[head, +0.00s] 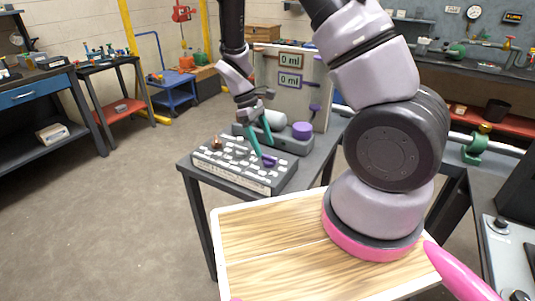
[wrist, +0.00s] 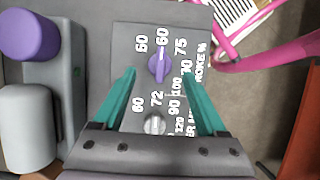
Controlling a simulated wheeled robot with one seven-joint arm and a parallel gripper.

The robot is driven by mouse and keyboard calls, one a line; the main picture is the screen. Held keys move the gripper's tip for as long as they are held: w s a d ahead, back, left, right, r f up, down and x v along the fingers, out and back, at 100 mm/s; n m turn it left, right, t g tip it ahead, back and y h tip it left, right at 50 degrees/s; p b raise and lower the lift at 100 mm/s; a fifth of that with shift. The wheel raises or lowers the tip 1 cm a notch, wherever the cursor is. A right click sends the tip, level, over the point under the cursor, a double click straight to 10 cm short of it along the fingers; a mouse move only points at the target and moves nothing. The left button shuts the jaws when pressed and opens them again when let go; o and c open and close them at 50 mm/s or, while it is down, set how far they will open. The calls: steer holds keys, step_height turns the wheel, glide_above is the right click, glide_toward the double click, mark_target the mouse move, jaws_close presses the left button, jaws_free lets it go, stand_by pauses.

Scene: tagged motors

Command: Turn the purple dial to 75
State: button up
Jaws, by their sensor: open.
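The purple dial (wrist: 159,67) sits on a dark panel (wrist: 122,32) with white numbers around it. Its raised ridge points up in the wrist view, roughly at a 60 mark; the 75 mark is to the upper right. My gripper (wrist: 160,72) is open, with one teal finger on either side of the dial and visible gaps between. In the head view my gripper (head: 266,150) reaches down over the label-covered box (head: 230,172), and the purple dial (head: 269,161) shows near the fingertips. Whether the fingers touch the panel is unclear.
A silver knob (wrist: 155,123) with its own numbers sits below the dial, between the fingers. A purple cylinder (wrist: 28,35) and a whitish cylinder (wrist: 27,127) stand at left. A pink tube (wrist: 252,62) is at right. An upright board (head: 270,62) with two 0 ml displays stands behind.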

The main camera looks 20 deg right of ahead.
mark_target(269, 156)
steer(key=shift+x, duration=2.15)
jaws_close()
steer(key=m+y, duration=0.1)
steer(key=m, duration=0.2)
steer(key=shift+w+d+m+g, duration=0.1)
steer(key=shift+m+g, duration=0.3)
steer(key=m+y, duration=0.2)
steer(key=m, duration=0.2)
steer(key=shift+m, duration=0.4)
